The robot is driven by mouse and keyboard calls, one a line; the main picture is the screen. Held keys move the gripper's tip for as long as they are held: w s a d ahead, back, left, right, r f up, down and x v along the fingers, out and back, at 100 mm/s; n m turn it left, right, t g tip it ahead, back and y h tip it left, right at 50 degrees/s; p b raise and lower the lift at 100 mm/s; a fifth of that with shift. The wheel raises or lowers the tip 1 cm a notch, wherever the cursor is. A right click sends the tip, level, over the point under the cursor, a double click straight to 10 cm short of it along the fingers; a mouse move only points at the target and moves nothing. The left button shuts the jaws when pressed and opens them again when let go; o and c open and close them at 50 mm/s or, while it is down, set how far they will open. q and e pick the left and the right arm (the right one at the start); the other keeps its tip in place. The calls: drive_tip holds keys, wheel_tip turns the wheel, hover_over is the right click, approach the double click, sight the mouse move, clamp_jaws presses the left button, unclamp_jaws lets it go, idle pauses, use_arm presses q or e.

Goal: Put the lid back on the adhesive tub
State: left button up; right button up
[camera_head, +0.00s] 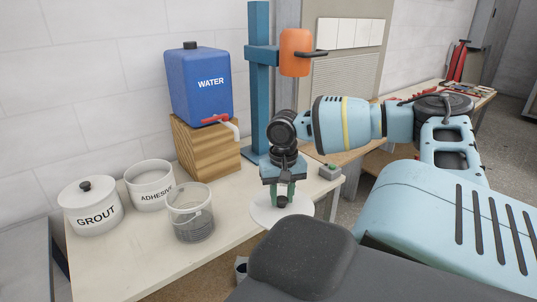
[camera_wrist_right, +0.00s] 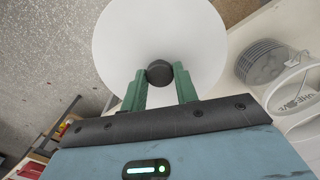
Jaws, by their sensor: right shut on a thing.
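The adhesive tub (camera_head: 150,186) is white, labelled ADHESIVE, and stands upright and open-topped on the table at the left. A white round lid (camera_head: 261,213) with a dark knob is held by my right gripper (camera_head: 283,196), to the right of the tub and well apart from it. In the right wrist view, the gripper fingers (camera_wrist_right: 160,85) are shut on the lid's knob (camera_wrist_right: 160,72), and the lid (camera_wrist_right: 158,30) spreads beyond them. The tub's rim shows at that view's right edge (camera_wrist_right: 290,88). My left gripper is not in view.
A clear bucket (camera_head: 190,215) stands between the tub and the lid. A lidded grout tub (camera_head: 92,210) is left of the adhesive tub. A blue water container (camera_head: 198,85) sits on a wooden block (camera_head: 205,150) behind. A blue post (camera_head: 259,80) rises behind my right gripper.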

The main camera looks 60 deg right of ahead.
drive_tip(key=shift+s+d+r+m, duration=0.2)
drive_tip(key=shift+d+r+m, duration=0.1)
drive_tip(key=shift+d+r, duration=1.45)
drive_tip(key=shift+d+r, duration=0.2)
drive_tip(key=shift+r, duration=0.1)
